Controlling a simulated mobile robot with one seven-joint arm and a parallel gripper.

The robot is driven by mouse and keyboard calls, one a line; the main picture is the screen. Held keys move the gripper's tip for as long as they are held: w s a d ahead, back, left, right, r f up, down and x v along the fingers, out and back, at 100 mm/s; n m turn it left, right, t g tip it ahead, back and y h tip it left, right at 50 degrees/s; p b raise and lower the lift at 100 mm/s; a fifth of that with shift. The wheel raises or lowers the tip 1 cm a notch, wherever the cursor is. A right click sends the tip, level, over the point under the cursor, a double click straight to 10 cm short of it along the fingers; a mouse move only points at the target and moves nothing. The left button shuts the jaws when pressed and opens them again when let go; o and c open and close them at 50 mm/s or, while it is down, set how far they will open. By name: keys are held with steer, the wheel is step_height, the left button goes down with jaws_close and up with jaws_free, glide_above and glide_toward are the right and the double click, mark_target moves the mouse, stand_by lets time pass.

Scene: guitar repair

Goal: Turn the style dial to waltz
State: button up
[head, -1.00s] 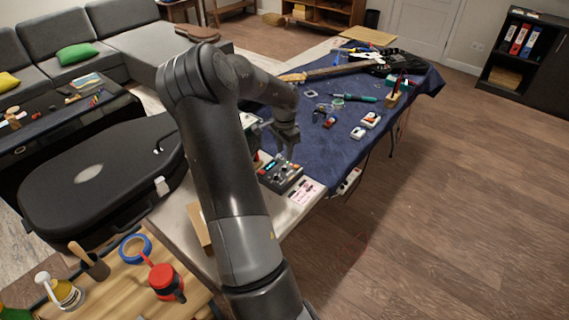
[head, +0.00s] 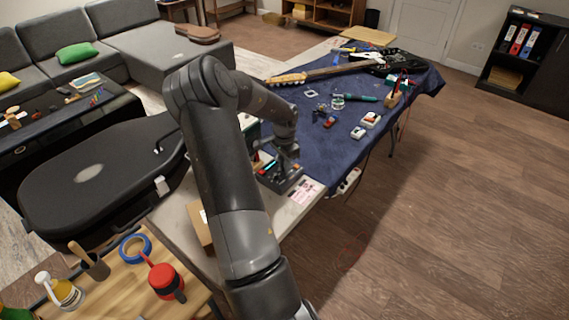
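A dark pedal-like unit with small controls (head: 276,183) sits near the front end of the long table, beside the edge of the blue cloth. A red part and a light blue spot show on its left side. My gripper (head: 284,164) points down at the unit's far side, over or against its controls. The fingers are small and dark here, so I cannot tell whether they are open or shut, or whether they touch a knob. The style dial and its markings are too small and partly hidden to make out.
A white card with pink print (head: 306,190) lies right of the unit. The blue cloth (head: 335,145) bears small pedals, tools and a guitar (head: 345,68) farther back. A black guitar case (head: 90,180) is at left. Wooden floor on the right is open.

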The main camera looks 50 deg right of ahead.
jaws_close()
steer(key=shift+n, duration=0.6)
steer(key=shift+o, duration=2.4)
jaws_free()
step_height(320, 180, up, 11)
steer(key=shift+f, duration=0.1)
